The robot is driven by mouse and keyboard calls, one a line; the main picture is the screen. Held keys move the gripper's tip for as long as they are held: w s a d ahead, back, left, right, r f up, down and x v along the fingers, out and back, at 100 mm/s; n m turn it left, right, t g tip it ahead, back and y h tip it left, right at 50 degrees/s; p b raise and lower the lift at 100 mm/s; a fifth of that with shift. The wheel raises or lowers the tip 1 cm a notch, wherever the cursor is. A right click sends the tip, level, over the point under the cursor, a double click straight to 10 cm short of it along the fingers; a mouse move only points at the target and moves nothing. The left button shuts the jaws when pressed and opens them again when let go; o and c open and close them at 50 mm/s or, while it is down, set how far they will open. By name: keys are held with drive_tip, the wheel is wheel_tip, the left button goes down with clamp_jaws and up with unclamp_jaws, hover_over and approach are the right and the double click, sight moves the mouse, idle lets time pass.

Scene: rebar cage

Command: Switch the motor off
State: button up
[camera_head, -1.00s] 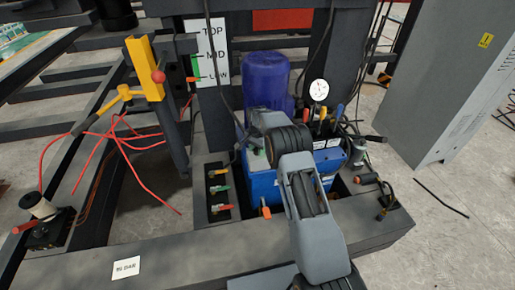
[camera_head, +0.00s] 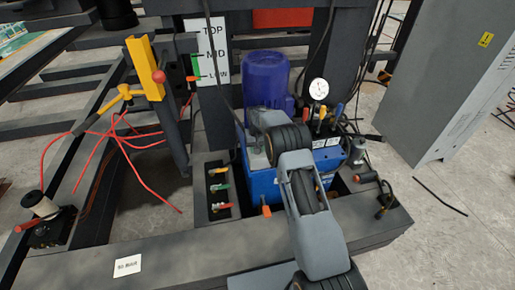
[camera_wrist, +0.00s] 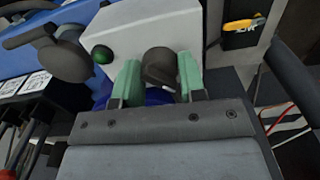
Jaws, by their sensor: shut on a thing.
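The motor (camera_head: 266,78) is a blue upright cylinder on top of a blue power unit (camera_head: 262,186), behind my arm. In the wrist view a pale control box (camera_wrist: 128,28) carries a black rotary knob (camera_wrist: 160,66) and a round green button or lamp (camera_wrist: 102,54) to its left. My gripper (camera_wrist: 158,80) has pale green fingertips, one on each side of the knob, and is shut on it. The knob's marking cannot be read. In the head view my arm hides the gripper and most of the box.
A pressure gauge (camera_head: 318,89) and coloured levers (camera_head: 322,118) stand right of the motor. Small valves with coloured handles (camera_head: 221,187) sit on the frame to the left. A grey cabinet (camera_head: 450,90) stands at the right. Red hoses (camera_head: 140,178) hang at left.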

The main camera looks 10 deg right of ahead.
drive_tip(key=shift+n, duration=0.4)
drive_tip(key=o, duration=0.9)
wheel_tip(320, 180, up, 14)
drive_tip(key=shift+f+p, duration=0.1)
drive_tip(key=shift+p, duration=0.95)
